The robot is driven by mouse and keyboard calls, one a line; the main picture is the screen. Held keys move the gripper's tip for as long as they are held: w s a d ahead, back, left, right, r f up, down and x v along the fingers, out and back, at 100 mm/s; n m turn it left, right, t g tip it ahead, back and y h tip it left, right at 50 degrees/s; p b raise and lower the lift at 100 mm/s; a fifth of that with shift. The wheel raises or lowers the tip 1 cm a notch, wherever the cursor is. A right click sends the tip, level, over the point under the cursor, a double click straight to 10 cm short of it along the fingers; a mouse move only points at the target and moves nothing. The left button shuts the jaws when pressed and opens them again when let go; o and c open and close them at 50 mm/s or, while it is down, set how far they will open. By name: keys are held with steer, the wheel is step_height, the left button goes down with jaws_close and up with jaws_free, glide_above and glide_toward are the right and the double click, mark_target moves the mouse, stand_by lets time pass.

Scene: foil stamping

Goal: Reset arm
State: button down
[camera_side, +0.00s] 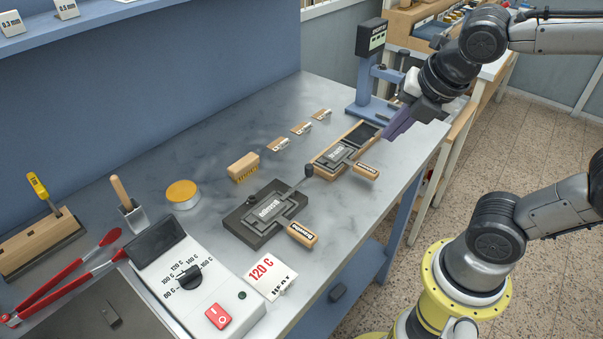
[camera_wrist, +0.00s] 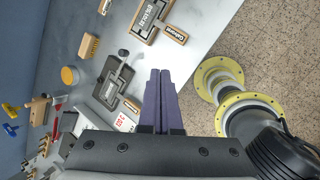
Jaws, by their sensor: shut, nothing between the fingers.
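My gripper (camera_side: 397,124) is at the upper right of the side view, above the right edge of the table (camera_side: 215,150). Its purple fingers are together with nothing between them. In the wrist view the closed fingers (camera_wrist: 160,73) point away from the camera, with the table on the left and the floor on the right. No held object shows in either view.
A dark plate holder (camera_side: 240,222) and a wooden-framed one (camera_side: 318,163) lie on the table, wood-labelled blocks beside them. A press stand (camera_side: 367,85) rises near my gripper. A heater box (camera_side: 160,275), red tongs (camera_side: 60,283) and a brush (camera_side: 243,168) stand nearer.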

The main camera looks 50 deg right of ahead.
steer(key=s+m, duration=0.1)
steer(key=m, duration=0.6)
steer(key=s+a+m+y, duration=0.1)
steer(key=s+m, duration=0.1)
steer(key=m, duration=0.6)
steer(key=s+f+m, duration=0.1)
steer(key=s+m, duration=0.1)
steer(key=m, duration=0.5)
steer(key=shift+s+a+f+m, duration=0.1)
steer(key=shift+s+a+m, duration=0.1)
steer(key=shift+a+m, duration=0.2)
